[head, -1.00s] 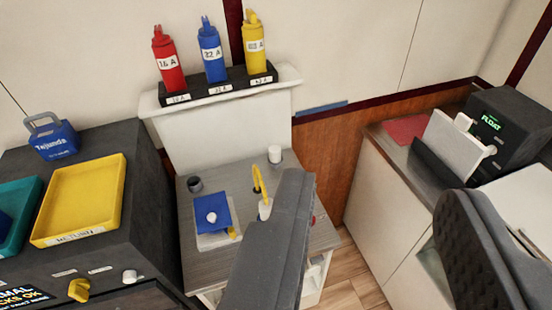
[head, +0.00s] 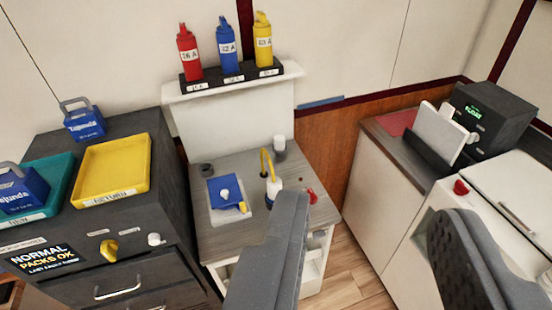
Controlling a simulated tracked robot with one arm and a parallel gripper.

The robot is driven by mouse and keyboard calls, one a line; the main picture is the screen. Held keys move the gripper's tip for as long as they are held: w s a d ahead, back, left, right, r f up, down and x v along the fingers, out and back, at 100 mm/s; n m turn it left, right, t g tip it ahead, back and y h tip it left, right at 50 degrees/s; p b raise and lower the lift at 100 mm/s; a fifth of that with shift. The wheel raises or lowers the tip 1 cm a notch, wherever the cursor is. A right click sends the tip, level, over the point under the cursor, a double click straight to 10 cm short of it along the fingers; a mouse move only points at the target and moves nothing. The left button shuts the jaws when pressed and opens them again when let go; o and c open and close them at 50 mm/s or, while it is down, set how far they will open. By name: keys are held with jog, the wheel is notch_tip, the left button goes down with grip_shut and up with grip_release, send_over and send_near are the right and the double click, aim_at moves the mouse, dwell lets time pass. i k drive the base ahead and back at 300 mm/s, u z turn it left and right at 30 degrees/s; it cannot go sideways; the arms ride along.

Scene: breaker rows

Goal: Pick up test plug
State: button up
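Three upright plug-like pieces stand in a dark rack (head: 232,78) on a white ledge: a red one (head: 189,55) marked 16 A, a blue one (head: 228,50) marked 32 A and a yellow one (head: 263,42) that looks marked 63 A. None is labelled as the test plug, so I cannot tell which it is. A white piece with a yellow hook (head: 271,183) stands on the low grey table below. My gripper (head: 372,208) has its two dark fingers wide apart, with nothing between them. It is in front of the table and lower than the rack in the picture.
The low table (head: 215,240) also holds a blue block (head: 225,193), a white cup (head: 279,145) and a red piece (head: 311,196). A dark cabinet with a yellow RETURN tray (head: 112,170) stands left. A counter with a dark device (head: 490,120) stands right. Wooden floor shows between.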

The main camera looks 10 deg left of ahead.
aim_at(278, 147)
jog(key=z, duration=1.75)
jog(key=i, duration=1.1)
jog(key=u, duration=2.8)
jog(key=i, duration=1)
jog(key=z, duration=0.05)
